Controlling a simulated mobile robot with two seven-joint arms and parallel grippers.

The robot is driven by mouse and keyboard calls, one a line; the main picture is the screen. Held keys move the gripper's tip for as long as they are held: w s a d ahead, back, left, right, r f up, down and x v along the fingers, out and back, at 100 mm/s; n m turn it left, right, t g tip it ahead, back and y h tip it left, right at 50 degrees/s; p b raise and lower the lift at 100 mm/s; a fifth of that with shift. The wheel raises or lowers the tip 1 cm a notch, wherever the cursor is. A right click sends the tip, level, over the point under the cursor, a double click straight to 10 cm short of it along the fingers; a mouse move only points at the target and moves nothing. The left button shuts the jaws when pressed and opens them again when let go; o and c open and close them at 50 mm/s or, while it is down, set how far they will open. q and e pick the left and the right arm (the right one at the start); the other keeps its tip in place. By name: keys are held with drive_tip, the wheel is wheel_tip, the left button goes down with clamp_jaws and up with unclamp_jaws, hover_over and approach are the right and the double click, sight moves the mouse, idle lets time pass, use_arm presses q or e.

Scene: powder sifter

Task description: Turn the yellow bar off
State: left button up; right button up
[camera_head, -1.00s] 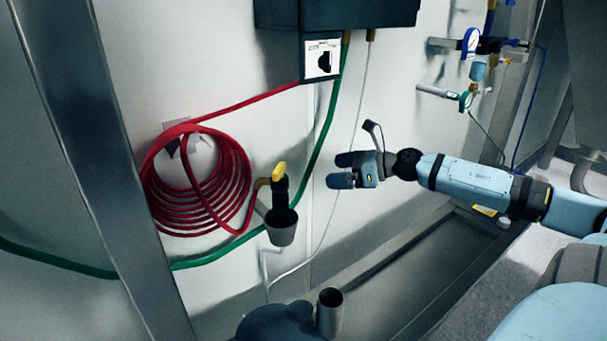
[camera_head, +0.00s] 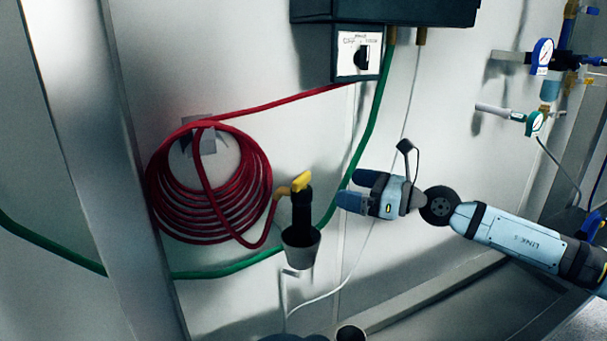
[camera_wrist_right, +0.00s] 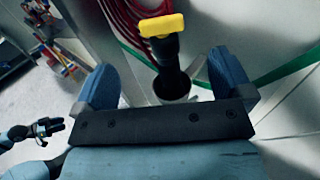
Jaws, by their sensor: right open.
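The yellow bar (camera_head: 300,183) tops a black upright fitting that sits in a grey cup-like holder (camera_head: 300,250) by the wall. My right gripper (camera_head: 353,190) is open and empty, just right of the bar and apart from it. In the right wrist view the yellow bar (camera_wrist_right: 162,25) shows beyond the open fingers (camera_wrist_right: 168,78), roughly centred between them.
A red hose coil (camera_head: 210,195) hangs left of the bar. A green hose (camera_head: 350,165) runs behind the fitting and my right gripper. A dark box with a dial switch (camera_head: 360,55) is above. Gauges (camera_head: 542,55) are at right.

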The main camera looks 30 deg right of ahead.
sight(305, 178)
use_arm(q)
drive_tip(key=r+p, duration=0.1)
drive_tip(key=p, duration=0.1)
drive_tip(key=r+p, duration=0.1)
drive_tip(key=shift+s+a+r+p, duration=0.1)
drive_tip(key=shift+s+p, duration=0.15)
drive_tip(key=shift+p, duration=0.15)
use_arm(e)
drive_tip(key=x, duration=1.2)
